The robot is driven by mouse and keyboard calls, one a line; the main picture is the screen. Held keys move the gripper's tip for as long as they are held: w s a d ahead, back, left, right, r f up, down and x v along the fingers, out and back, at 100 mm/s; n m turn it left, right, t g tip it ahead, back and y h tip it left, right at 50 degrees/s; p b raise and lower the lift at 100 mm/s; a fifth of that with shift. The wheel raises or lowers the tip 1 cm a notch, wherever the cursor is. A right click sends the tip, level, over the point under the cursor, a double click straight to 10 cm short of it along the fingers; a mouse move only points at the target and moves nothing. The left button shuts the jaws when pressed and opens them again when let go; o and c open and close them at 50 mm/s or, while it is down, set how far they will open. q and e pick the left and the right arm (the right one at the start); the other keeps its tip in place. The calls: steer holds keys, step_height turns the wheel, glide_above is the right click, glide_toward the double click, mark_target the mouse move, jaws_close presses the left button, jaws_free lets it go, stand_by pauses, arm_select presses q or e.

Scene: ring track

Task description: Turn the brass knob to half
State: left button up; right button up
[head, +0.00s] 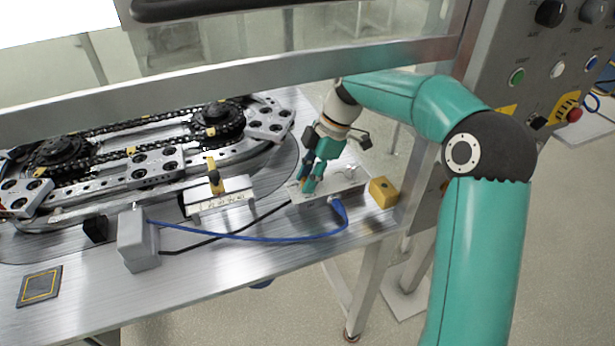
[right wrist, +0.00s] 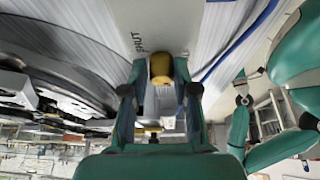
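The brass knob (right wrist: 161,68) shows in the right wrist view, on the top of a grey box (right wrist: 180,22) with the printed word SHUT beside it. In the head view this grey box (head: 310,207) stands at the table's right part, and the gripper mostly hides the knob. My right gripper (head: 306,186) points down onto the box. In the right wrist view its two fingertips (right wrist: 161,72) lie close on either side of the knob and look shut on it. The knob's pointing mark is not clear to me. My left gripper is not in view.
A yellow block (head: 383,192) stands just right of the box. A blue cable (head: 270,238) runs from the box to a grey unit (head: 138,240). A ring track with a chain (head: 130,135) fills the left back.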

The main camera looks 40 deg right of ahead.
steer(key=shift+o, duration=1.4)
steer(key=shift+f, duration=0.1)
